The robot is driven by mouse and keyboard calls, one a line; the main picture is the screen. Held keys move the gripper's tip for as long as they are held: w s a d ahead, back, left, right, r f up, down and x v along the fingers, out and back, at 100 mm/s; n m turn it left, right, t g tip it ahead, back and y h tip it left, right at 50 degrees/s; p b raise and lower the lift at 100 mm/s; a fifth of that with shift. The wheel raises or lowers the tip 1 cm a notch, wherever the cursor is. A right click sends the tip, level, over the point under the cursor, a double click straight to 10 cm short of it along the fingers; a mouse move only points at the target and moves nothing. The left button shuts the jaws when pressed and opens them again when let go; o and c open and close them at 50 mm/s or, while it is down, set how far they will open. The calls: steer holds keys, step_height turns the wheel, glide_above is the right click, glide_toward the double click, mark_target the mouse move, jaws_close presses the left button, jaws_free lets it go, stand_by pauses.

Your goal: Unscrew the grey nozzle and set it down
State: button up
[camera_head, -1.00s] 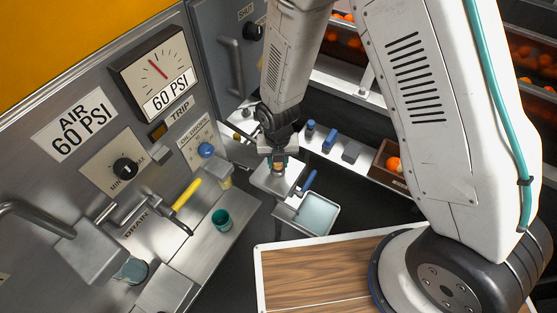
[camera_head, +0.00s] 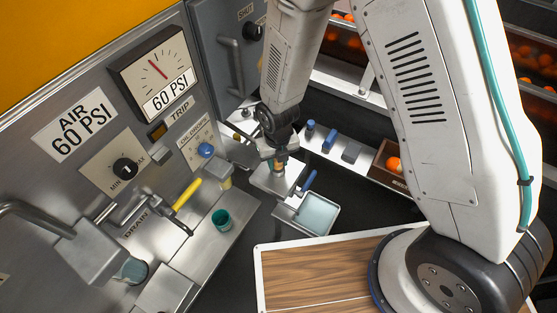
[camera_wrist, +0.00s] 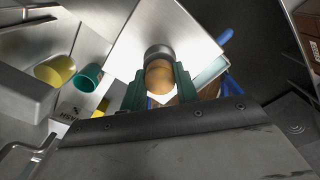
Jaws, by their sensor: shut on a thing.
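My gripper (camera_head: 279,165) points down over a bright metal block (camera_head: 272,183) in the middle of the head view. In the wrist view its two green fingers (camera_wrist: 158,84) are closed around a small upright piece. This piece shows a tan, rounded near end (camera_wrist: 158,77) and a grey collar, the grey nozzle (camera_wrist: 159,52), behind it. The nozzle stands against the pale face of the block. I cannot tell whether it is still threaded in. In the head view the fingers hide most of it, and only a small orange-brown patch shows between them.
A green cup (camera_head: 221,219) and a yellow lever (camera_head: 186,194) are at left. A wooden board (camera_head: 318,270) lies in front. Blue-topped items line the shelf (camera_head: 333,152).

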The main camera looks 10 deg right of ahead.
steer(key=shift+n, duration=0.8)
steer(key=o, duration=0.5)
steer(key=shift+m, duration=0.9)
steer(key=shift+m, duration=0.8)
